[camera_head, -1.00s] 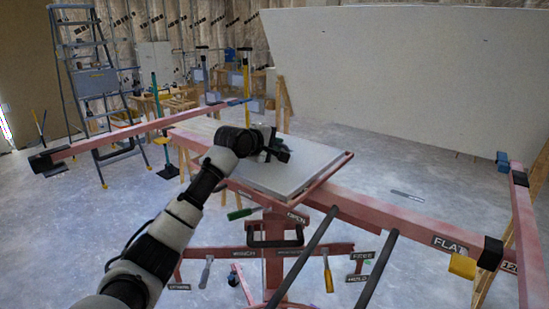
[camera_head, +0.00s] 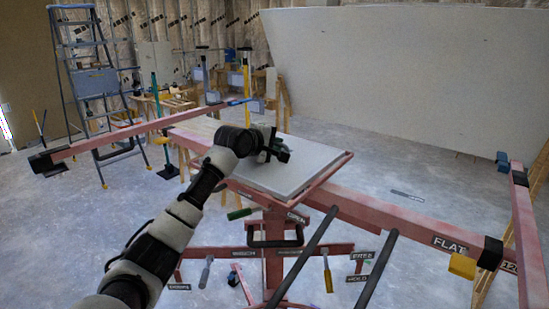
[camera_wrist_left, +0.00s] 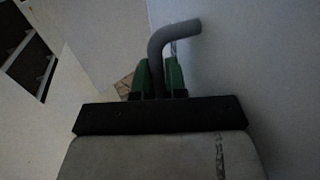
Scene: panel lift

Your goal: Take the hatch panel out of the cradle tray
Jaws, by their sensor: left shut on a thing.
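The hatch panel (camera_head: 308,163) is a flat pale grey-white board. It lies in the cradle tray, whose red rim (camera_head: 329,173) shows along its right side, on top of the red lift. My left gripper (camera_head: 282,153) is over the panel's left part and hides some of it. In the left wrist view, its green-padded fingers (camera_wrist_left: 160,76) are shut on a bent grey handle (camera_wrist_left: 175,32) beside a broad pale surface (camera_wrist_left: 250,75). I cannot tell whether the panel is clear of the tray. My right gripper is not in view.
Red lift arms reach left (camera_head: 120,135) and right (camera_head: 390,212), with a yellow block (camera_head: 462,266) at the right. Labelled levers hang below the tray. A blue stepladder (camera_head: 93,85) stands back left, a large white board (camera_head: 420,80) behind. Open floor lies around the lift.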

